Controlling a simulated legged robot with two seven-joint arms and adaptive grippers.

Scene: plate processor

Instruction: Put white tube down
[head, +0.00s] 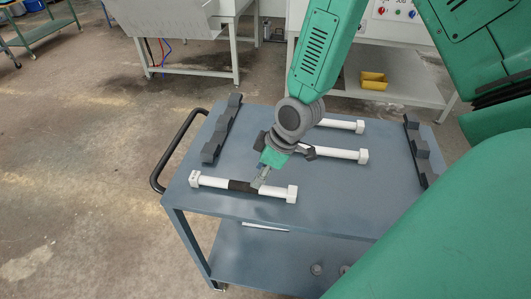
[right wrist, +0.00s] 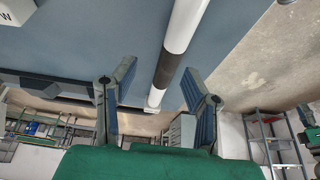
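A white tube (head: 212,181) with a black middle band and blocky white ends lies on the top of the blue-grey cart (head: 330,205), near its front left. My right gripper (head: 258,182) is just above this tube, beside its black band. In the right wrist view the gripper (right wrist: 160,92) is open, its two blue-padded fingers spread apart. The tube (right wrist: 185,25) runs through the gap between them, with clear space on both sides. Two more white tubes lie farther back, one in the middle (head: 345,154) and one behind it (head: 345,125). My left gripper is not in view.
A dark notched rack (head: 222,130) stands at the cart's left side and another (head: 421,150) at its right. A black handle (head: 170,160) sticks out on the left. The cart's lower shelf (head: 260,258) holds small items. A yellow bin (head: 374,81) sits behind.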

